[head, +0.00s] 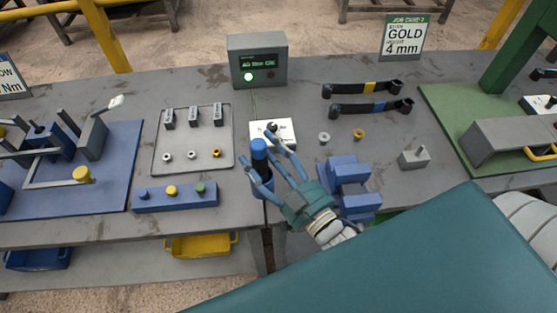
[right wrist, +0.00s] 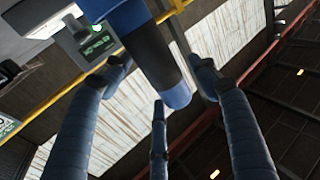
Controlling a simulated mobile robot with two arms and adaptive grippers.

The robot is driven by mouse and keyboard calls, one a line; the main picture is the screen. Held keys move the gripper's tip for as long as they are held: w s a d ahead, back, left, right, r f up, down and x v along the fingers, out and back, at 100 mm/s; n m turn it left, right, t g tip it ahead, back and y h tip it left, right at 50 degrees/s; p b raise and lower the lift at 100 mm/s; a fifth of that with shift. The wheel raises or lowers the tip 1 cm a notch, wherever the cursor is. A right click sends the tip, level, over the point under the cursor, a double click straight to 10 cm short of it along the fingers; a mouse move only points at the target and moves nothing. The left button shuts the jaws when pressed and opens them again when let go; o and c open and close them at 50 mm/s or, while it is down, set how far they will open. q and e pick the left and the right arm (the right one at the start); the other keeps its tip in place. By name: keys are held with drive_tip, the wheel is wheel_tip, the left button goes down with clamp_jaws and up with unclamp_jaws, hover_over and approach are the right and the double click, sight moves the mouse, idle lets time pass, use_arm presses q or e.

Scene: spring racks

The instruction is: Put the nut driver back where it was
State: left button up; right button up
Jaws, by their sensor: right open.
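The nut driver (head: 259,149), with a blue and dark handle, stands upright at the front edge of the table. Its lower part sits in or at a blue holder (head: 262,186); how deep, I cannot tell. My right gripper (head: 263,146) is open, its fingers spread around the handle from the right. In the right wrist view the handle (right wrist: 160,62) comes down between the open fingers (right wrist: 163,85), with visible gaps on both sides. My left gripper is not in view.
A grey box (head: 258,70) with a lit green lamp stands at the back. A white block (head: 287,127) is just behind the gripper. A blue fixture (head: 350,180) is close on the right. A tray (head: 158,165) with small parts and a blue strip (head: 185,196) lie left.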

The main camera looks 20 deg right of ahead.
drive_tip(key=b+v, duration=0.3)
drive_tip(key=v, duration=0.8)
drive_tip(key=shift+s, duration=0.3)
drive_tip(key=shift+d, duration=0.1)
